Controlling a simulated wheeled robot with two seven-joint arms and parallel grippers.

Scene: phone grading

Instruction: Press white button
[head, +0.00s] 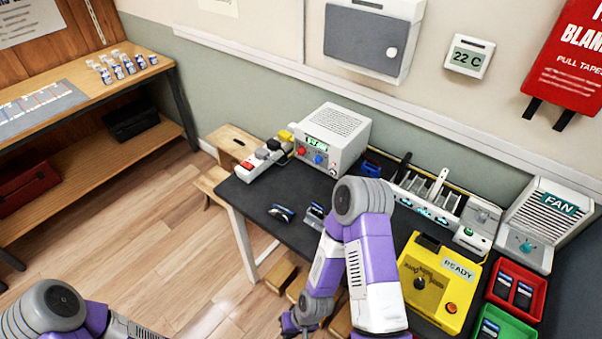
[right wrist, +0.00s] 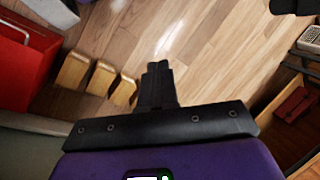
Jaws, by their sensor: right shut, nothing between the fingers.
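No plainly white button stands out in the head view. My right gripper (head: 291,325) is low at the table's near edge, partly hidden by my arm, well away from these. In the right wrist view its fingers (right wrist: 157,82) are shut and empty over the wooden floor. My left arm shows at the lower left, its gripper out of frame.
The dark table (head: 262,193) holds a white instrument (head: 333,138), a slotted rack (head: 428,205), a fan unit (head: 535,225), and red (head: 535,310) and green trays. Open floor lies at left.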

